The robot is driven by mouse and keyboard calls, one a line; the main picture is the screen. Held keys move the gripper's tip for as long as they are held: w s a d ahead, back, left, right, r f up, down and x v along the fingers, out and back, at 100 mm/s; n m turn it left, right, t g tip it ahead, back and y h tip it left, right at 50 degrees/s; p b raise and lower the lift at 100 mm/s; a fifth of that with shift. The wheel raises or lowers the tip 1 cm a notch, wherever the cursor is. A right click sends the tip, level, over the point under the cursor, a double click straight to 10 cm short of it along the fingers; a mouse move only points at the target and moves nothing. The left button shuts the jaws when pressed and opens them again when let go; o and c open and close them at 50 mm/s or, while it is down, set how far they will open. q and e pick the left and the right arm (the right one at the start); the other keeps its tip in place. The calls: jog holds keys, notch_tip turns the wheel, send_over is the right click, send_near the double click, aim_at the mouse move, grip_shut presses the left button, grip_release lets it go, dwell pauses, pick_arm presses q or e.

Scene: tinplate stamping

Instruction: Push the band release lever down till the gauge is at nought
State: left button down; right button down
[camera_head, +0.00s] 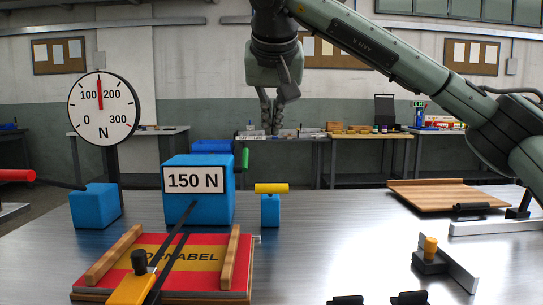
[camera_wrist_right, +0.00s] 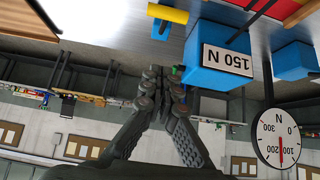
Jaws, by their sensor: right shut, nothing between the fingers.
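The round white gauge (camera_head: 103,108) stands on a black post at the left; its red needle points straight up, between 100 and 200. It also shows upside down in the wrist view (camera_wrist_right: 278,135). A blue box marked 150 N (camera_head: 198,208) has a green handle (camera_head: 245,159) at its right. A yellow handle (camera_head: 271,188) tops a small blue post, and a red handle (camera_head: 17,175) sits on a rod at the left. I cannot tell which handle is the band release lever. My right gripper (camera_head: 272,128) is shut and empty, raised above and beyond these handles. My left gripper is out of view.
A red and yellow tin sheet (camera_head: 205,251) with wooden rails lies in front, a dark band running over it from the blue box. A wooden board (camera_head: 445,195) and a yellow-knobbed metal stop (camera_head: 430,247) are at the right. The middle of the table is clear.

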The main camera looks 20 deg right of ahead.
send_over(271, 192)
jog(key=w+d, duration=0.1)
jog(key=w, duration=0.2)
notch_tip(271, 192, down, 7)
jog(key=shift+f, duration=0.2)
jog(key=shift+s+a+f, duration=0.2)
jog(key=shift+s+f, duration=0.5)
jog(key=shift+f, duration=0.3)
jog(key=shift+s+a+f, duration=0.1)
jog(key=shift+s+f, duration=0.3)
jog(key=shift+f, duration=0.15)
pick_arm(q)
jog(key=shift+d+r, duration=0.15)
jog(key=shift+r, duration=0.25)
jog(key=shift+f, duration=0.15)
pick_arm(e)
jog(key=shift+f, duration=0.1)
